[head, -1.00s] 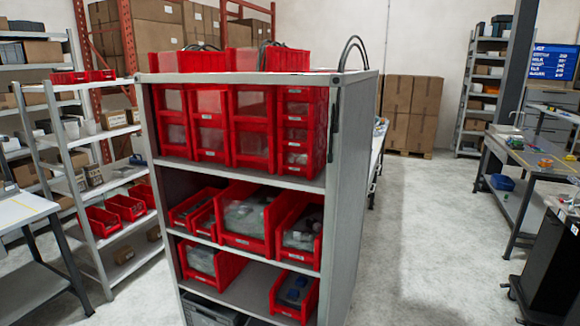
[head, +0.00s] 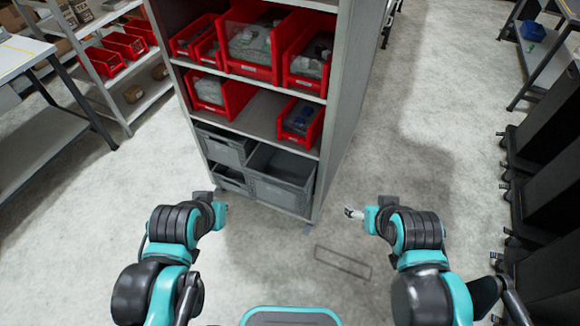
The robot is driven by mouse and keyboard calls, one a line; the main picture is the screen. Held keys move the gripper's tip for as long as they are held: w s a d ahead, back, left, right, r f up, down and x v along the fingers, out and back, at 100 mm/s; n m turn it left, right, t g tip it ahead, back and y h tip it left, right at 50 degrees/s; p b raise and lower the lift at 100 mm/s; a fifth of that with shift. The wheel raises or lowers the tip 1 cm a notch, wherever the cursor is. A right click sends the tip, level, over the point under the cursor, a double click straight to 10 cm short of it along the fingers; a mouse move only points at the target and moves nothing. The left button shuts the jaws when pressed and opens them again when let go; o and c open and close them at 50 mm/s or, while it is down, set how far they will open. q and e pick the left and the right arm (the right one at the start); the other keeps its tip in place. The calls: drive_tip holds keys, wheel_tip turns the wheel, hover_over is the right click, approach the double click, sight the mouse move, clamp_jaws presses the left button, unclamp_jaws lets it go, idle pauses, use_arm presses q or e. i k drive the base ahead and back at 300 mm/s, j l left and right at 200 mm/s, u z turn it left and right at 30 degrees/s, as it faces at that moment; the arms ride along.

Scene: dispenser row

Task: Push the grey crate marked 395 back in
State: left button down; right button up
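Grey crates sit in the bottom bay of the shelf unit: an upper left crate (head: 221,148), a lower left crate (head: 231,182) and a larger right crate (head: 283,193). The right crate's open top and empty-looking inside show. The labels are too small to read, so I cannot tell which crate is marked 395. My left gripper (head: 207,197) is in front of the shelf, left of the crates. My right gripper (head: 354,213) is right of the shelf's front corner. Neither visibly touches a crate, and their finger openings are unclear.
Red bins (head: 248,48) fill the shelves above, with another red bin (head: 299,120) just over the right crate. A side rack (head: 125,95) and a table (head: 25,55) stand left. Dark cabinets (head: 540,150) line the right. The floor before the shelf is clear.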

sight(269, 167)
drive_tip(key=l+u, duration=0.35)
drive_tip(key=l, duration=0.15)
drive_tip(key=k+l+u, duration=0.1)
drive_tip(key=l+u, duration=0.25)
drive_tip(key=k+l+u, duration=0.15)
drive_tip(key=l+u, duration=0.2)
drive_tip(key=l, duration=0.2)
